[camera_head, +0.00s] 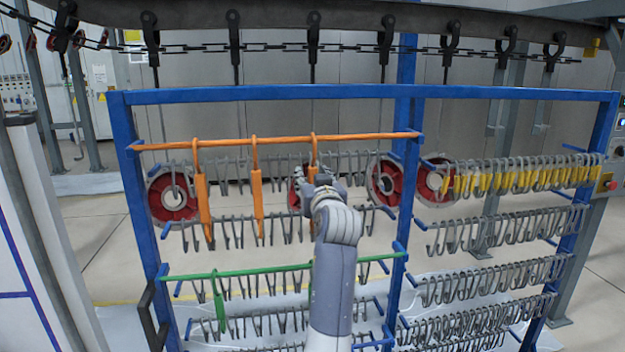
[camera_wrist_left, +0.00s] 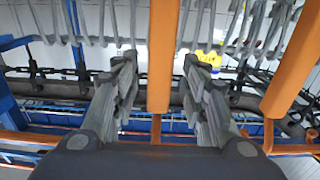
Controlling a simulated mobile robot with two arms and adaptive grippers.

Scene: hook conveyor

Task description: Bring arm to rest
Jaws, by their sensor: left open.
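My left arm (camera_head: 335,265) rises in the middle of the head view. My left gripper (camera_head: 312,182) is at its top, at the rack's upper level, in front of the third orange hanger (camera_head: 313,148). In the left wrist view the two fingers of my left gripper (camera_wrist_left: 160,72) are apart. An orange strip (camera_wrist_left: 163,40) shows between them, and I cannot tell whether they touch it. The gripper hides the lower part of this hanger in the head view. My right gripper is not in view.
A blue rack frame (camera_head: 360,92) surrounds the arm's upper end. An orange crossbar (camera_head: 280,140) carries several orange hangers, and a green bar (camera_head: 235,272) lies below. Rows of grey hooks (camera_head: 500,222) fill the right side. A conveyor chain (camera_head: 275,47) with black hooks runs overhead.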

